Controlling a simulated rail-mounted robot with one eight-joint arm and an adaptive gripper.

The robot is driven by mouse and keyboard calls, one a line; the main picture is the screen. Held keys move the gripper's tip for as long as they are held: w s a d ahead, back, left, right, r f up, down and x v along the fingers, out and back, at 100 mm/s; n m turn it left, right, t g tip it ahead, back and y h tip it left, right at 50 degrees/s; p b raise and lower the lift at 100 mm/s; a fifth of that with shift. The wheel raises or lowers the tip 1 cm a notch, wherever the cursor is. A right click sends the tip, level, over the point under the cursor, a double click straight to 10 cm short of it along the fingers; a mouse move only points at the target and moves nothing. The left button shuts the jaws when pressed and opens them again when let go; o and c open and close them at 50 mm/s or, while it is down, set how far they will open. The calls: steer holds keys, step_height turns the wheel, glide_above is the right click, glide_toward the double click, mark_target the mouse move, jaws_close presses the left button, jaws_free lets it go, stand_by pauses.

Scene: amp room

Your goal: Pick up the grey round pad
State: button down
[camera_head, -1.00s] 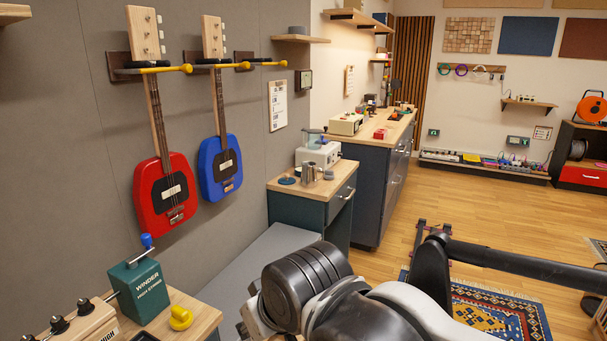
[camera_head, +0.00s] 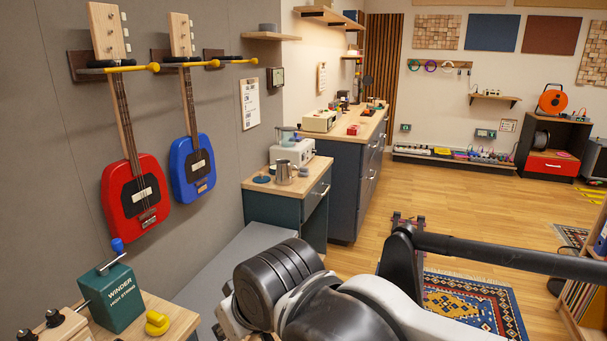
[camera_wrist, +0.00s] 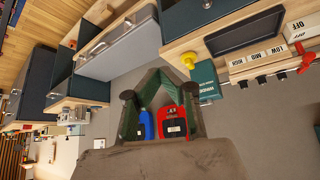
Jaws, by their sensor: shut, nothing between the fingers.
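A small grey round piece, which looks like the grey round pad (camera_head: 304,171), lies on the wooden top of the small dark cabinet (camera_head: 318,181), right of a metal pitcher (camera_head: 284,174). A darker blue-green disc (camera_head: 262,179) lies left of the pitcher. My gripper (camera_wrist: 158,76) shows in the wrist view with its fingers together and empty, far from the cabinet. The wrist picture is upside down, and I cannot make out the pad there. The gripper is out of sight in the head view.
A white machine (camera_head: 293,152) stands behind the pitcher. Red (camera_head: 136,196) and blue (camera_head: 192,168) guitars hang on the wall. A green winder box (camera_head: 118,298) and a yellow piece (camera_head: 157,323) are on the near bench. A grey bench surface (camera_head: 215,270) lies between bench and cabinet.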

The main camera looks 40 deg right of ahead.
steer(key=c, duration=0.9)
jaws_free()
